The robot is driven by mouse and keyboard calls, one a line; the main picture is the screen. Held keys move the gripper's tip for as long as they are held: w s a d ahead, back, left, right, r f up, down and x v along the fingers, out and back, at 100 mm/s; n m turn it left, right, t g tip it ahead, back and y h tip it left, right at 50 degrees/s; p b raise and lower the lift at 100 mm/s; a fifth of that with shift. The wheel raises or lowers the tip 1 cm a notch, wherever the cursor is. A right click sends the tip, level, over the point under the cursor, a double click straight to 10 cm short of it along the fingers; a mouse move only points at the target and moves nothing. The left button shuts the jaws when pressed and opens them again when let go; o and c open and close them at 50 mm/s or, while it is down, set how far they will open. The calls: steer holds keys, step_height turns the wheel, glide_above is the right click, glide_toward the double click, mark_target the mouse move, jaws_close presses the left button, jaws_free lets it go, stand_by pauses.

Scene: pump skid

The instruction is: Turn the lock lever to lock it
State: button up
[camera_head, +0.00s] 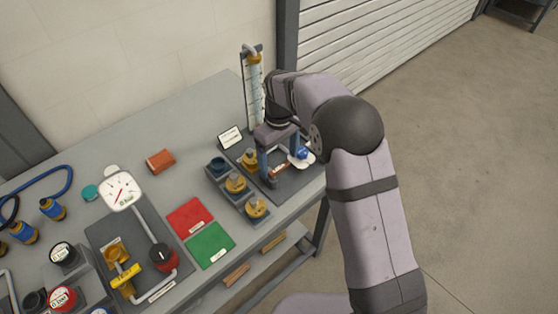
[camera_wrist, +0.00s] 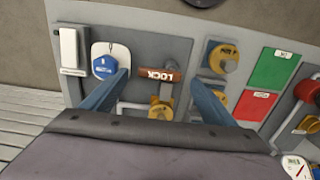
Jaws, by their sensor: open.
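The lock lever (camera_wrist: 160,75) has a red-brown handle marked LOCK and lies crosswise in the wrist view, just above a yellow valve body (camera_wrist: 159,109). In the head view the lever (camera_head: 280,169) shows small, partly hidden by my gripper. My gripper (camera_head: 281,173) points down over the right-hand panel, with its two blue-grey fingers apart. In the wrist view the fingers of my gripper (camera_wrist: 160,80) stand on either side of the lever handle, with nothing seen clamped between them. I cannot tell whether either finger touches it.
A blue knob on a white plate (camera_wrist: 104,66) is close to one finger. Yellow-capped fittings (camera_head: 236,183) stand in a grey block beside the panel. A clear graduated tube (camera_head: 254,90) rises behind. Red (camera_head: 190,217) and green (camera_head: 210,244) mats lie left of the block.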

mark_target(279, 171)
steer(key=shift+f, duration=1.15)
steer(key=shift+c, duration=0.6)
steer(key=c, duration=0.9)
steer(key=shift+c, duration=0.2)
